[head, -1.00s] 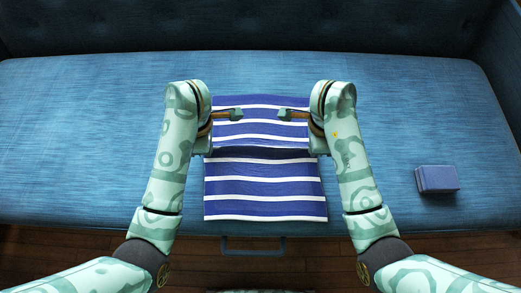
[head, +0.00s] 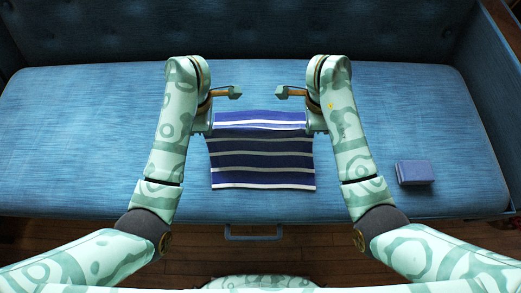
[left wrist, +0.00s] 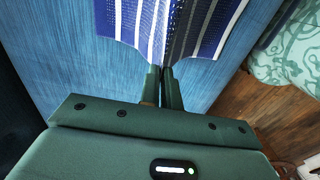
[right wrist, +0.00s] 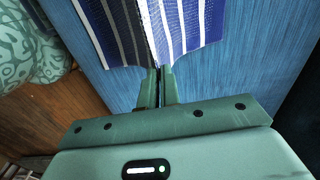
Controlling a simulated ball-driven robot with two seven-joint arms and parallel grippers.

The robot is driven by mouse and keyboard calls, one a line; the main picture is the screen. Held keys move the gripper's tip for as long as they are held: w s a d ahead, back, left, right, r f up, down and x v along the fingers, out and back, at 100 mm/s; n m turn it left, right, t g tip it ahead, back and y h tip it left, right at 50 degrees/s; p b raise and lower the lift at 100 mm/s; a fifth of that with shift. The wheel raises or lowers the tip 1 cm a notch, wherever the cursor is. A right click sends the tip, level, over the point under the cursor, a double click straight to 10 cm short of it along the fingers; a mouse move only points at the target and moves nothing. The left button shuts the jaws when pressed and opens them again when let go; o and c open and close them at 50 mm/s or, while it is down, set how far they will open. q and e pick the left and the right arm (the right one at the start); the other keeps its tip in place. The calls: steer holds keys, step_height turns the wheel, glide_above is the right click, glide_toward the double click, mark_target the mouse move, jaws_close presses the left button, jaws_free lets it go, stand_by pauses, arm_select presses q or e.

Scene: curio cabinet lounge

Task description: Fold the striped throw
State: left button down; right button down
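The striped throw (head: 262,160), blue with white stripes, is on the sofa seat, centre of the head view. Its far part is bright, and its near part is darker and shaded. A crosswise ridge divides the two. My left gripper (left wrist: 163,82) is at the throw's left edge, its fingers close together on the pinched ridge. My right gripper (right wrist: 158,80) pinches the ridge at the right edge in the same way. The throw also shows in the left wrist view (left wrist: 212,25) and the right wrist view (right wrist: 190,22), spreading from the fingertips. The underside is hidden.
A small blue box-like object (head: 415,172) lies on the sofa seat (head: 110,120) to the right. The tufted backrest (head: 260,30) rises behind. A dark handle (head: 253,233) is on the sofa front above the wooden floor. Both sides of the seat are mostly clear.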

step_height(320, 180, up, 13)
steer(key=p, duration=1)
steer(key=shift+s+d+f+p, duration=0.15)
steer(key=shift+s+f+p, duration=0.05)
steer(key=shift+s+p, duration=0.2)
steer(key=shift+w, duration=0.1)
steer(key=shift+f, duration=0.1)
